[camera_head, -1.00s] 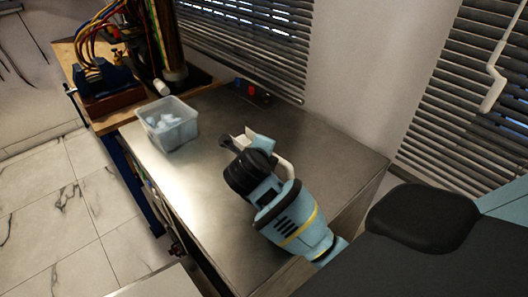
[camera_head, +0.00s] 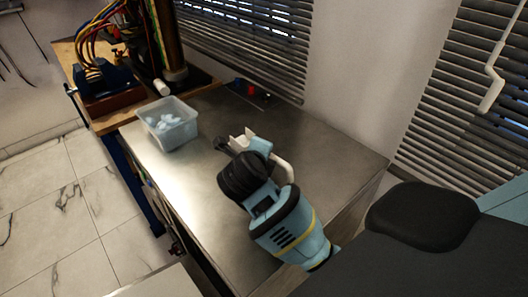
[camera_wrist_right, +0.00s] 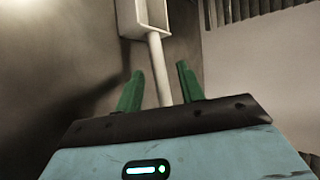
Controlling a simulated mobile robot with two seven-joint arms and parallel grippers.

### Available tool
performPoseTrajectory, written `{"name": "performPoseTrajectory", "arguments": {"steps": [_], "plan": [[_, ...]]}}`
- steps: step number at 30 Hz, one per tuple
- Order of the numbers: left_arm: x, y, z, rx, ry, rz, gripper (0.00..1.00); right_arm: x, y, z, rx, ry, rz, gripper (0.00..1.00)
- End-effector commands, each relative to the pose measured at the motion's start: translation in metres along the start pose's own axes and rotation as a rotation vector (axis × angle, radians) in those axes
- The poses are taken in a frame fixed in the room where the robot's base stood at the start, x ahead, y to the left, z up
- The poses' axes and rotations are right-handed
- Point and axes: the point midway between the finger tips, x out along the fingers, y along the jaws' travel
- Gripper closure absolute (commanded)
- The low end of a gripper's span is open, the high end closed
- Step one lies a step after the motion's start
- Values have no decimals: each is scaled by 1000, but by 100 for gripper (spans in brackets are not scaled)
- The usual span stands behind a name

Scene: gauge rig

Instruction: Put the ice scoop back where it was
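The white ice scoop (camera_wrist_right: 144,14) shows in the right wrist view, its squarish head at the top and its straight pale handle running down between my green fingertips. My right gripper (camera_wrist_right: 160,70) is open, with a gap on each side of the handle; I cannot tell how deep the handle sits between the fingers. A clear tub (camera_head: 187,127) of pale ice pieces (camera_head: 163,122) stands left of the arm. My left gripper is not in view.
The metal table (camera_head: 205,185) is bare in front of the tub and right of the arm. Small red and blue items (camera_head: 250,88) lie at its back edge. A wooden bench (camera_head: 106,122) with a blue vise (camera_head: 104,78) and hoses adjoins at the left. Blinds hang behind.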

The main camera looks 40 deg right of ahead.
Motion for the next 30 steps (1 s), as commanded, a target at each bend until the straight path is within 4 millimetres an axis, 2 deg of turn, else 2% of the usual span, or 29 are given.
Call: {"name": "performPoseTrajectory", "arguments": {"steps": [1, 6, 12, 18, 30], "plan": [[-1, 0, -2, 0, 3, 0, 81, -13, 0, 2, 3, -5, 2, 62], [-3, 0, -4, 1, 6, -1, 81, -47, 0, 2, 3, -5, 2, 62], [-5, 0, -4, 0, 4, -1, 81, -75, 0, 1, 1, -2, 2, 62], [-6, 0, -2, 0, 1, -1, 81, -86, 0, 0, 0, 0, 0, 62], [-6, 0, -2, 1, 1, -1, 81, -87, 0, 0, 0, 1, 0, 62]]}}
